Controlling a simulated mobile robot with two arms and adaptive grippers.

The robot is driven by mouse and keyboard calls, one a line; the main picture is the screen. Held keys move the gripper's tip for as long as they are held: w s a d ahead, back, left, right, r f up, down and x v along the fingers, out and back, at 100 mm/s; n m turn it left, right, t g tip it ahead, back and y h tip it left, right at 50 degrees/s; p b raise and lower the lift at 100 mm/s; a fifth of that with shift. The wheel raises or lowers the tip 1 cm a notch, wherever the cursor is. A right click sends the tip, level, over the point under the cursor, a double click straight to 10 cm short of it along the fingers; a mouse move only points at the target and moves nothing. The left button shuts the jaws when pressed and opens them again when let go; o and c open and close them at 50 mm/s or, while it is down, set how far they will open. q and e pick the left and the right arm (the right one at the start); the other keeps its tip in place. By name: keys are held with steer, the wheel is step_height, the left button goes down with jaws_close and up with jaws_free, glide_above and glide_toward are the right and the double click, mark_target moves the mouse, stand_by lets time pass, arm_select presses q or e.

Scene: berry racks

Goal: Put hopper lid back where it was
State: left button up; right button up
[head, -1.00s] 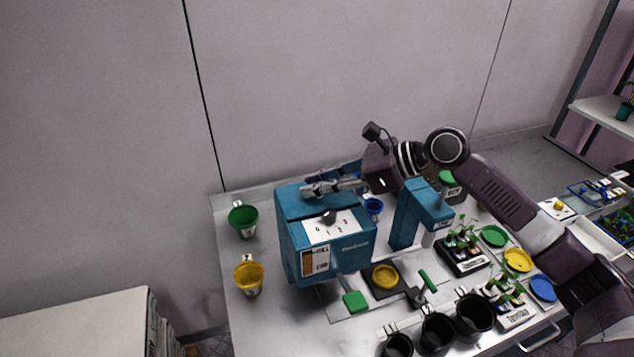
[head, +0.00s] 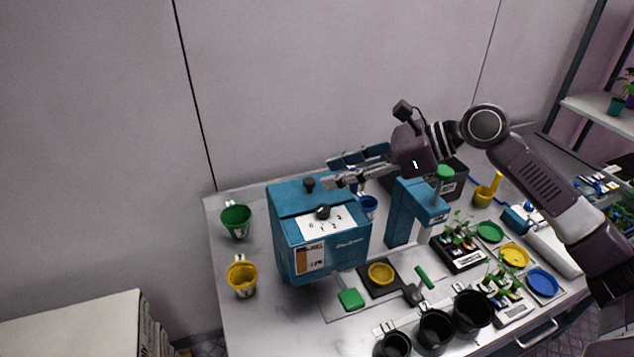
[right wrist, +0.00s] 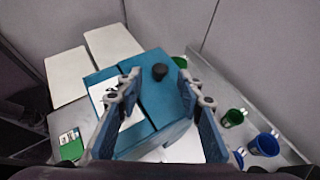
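The hopper lid (head: 292,194) is a blue panel with a small upright black knob (head: 309,184). It lies on top of the blue box-shaped machine (head: 322,256). In the right wrist view the lid (right wrist: 160,101) and its knob (right wrist: 160,72) show ahead, beyond the fingertips. I cannot tell whether the lid sits fully flush. My right gripper (head: 328,172) is open and empty, just right of the knob and apart from it; its spread fingers show in the wrist view (right wrist: 160,82). My left gripper is not in view.
A green cup (head: 236,222) and a yellow cup (head: 242,279) stand left of the machine. A blue cup (head: 367,207) is behind it. Black cups (head: 436,330), plant trays (head: 459,252) and coloured discs (head: 515,255) fill the table's front and right.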

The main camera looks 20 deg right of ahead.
steer(key=b+v, duration=0.1)
steer(key=v, duration=0.4)
steer(key=shift+s+d+r, duration=0.15)
